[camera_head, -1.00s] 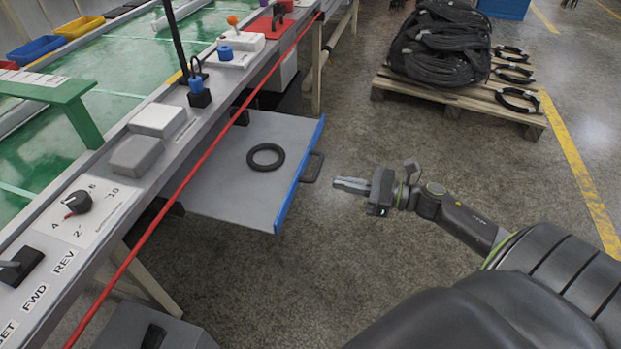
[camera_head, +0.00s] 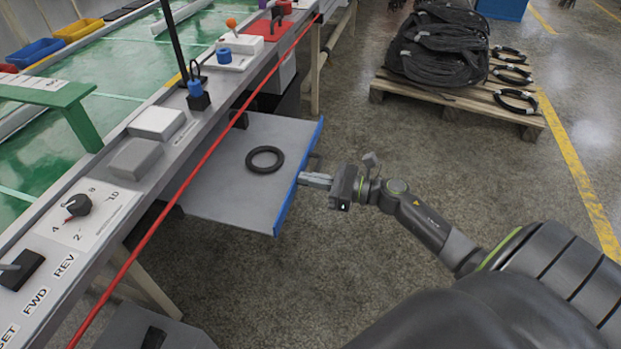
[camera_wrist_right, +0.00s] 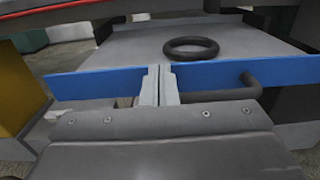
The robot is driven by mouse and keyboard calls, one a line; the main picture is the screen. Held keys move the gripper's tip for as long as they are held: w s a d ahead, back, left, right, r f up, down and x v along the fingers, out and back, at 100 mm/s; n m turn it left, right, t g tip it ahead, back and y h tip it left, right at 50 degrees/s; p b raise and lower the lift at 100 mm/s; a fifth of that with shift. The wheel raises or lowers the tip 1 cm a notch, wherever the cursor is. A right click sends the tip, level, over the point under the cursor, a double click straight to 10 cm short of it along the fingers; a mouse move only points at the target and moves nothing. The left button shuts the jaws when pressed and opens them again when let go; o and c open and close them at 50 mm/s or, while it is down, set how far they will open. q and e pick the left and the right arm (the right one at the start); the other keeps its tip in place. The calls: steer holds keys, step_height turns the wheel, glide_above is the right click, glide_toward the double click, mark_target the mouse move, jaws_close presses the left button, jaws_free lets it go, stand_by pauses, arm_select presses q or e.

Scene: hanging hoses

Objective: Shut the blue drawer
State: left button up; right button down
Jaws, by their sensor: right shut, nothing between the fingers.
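The blue drawer (camera_head: 283,205) stands open, pulled out from under the bench. Its blue front edge also shows in the right wrist view (camera_wrist_right: 100,83), across the picture. A black ring (camera_head: 265,159) lies on the drawer's grey floor. The drawer's dark handle (camera_wrist_right: 240,88) sticks out from the front, to the right of my fingers in the wrist view. My right gripper (camera_head: 303,179) is shut and empty, with its fingertips at the blue front. I cannot tell whether they touch it. My left gripper is not in view.
A red cord (camera_head: 190,177) runs along the bench edge above the drawer. The bench leg (camera_head: 150,290) stands near the drawer's left side. A pallet (camera_head: 455,98) with black hose coils is at the back right. The floor in front of the drawer is clear.

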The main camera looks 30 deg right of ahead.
mark_target(227, 170)
steer(key=shift+w, duration=0.1)
